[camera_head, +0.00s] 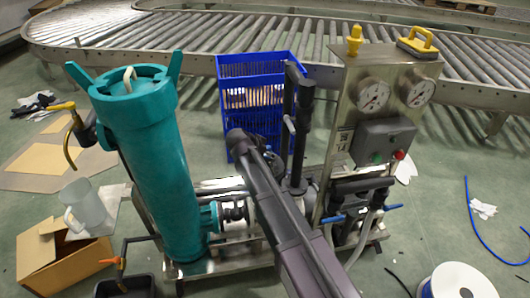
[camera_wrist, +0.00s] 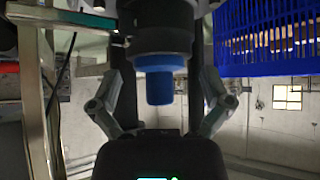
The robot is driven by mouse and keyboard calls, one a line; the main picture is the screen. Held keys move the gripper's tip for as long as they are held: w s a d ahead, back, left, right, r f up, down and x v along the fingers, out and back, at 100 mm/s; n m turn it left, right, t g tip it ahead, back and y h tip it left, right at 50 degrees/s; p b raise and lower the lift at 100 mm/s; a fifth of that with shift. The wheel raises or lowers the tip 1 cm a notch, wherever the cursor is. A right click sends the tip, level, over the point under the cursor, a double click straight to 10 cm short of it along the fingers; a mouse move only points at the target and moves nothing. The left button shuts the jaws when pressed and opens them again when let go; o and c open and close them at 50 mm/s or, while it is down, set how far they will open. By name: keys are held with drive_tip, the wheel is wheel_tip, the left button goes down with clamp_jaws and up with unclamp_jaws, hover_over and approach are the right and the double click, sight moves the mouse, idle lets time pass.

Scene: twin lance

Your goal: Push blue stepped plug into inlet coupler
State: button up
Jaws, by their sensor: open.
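The blue stepped plug (camera_wrist: 159,82) is in the middle of the wrist view, with its wider step against a dark round fitting, which looks like the inlet coupler (camera_wrist: 160,38). How deep the plug sits in it I cannot tell. The fingers of my gripper (camera_wrist: 163,100) stand apart on either side of the plug, with gaps visible between them and it. In the head view my gripper (camera_head: 262,155) is at the far end of my arm, in front of the blue crate and left of the upright pipes. Plug and coupler are hidden there.
The blue crate (camera_head: 262,66) stands behind the gripper and also shows in the wrist view (camera_wrist: 265,69). A teal filter vessel (camera_head: 160,165) stands left. A steel gauge panel (camera_head: 345,95) and dark pipes (camera_head: 301,130) stand close on the right. A roller conveyor (camera_head: 190,42) runs behind.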

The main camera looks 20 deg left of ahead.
drive_tip(key=shift+r+p, duration=5.1)
drive_tip(key=shift+r, duration=0.1)
drive_tip(key=shift+f, duration=0.1)
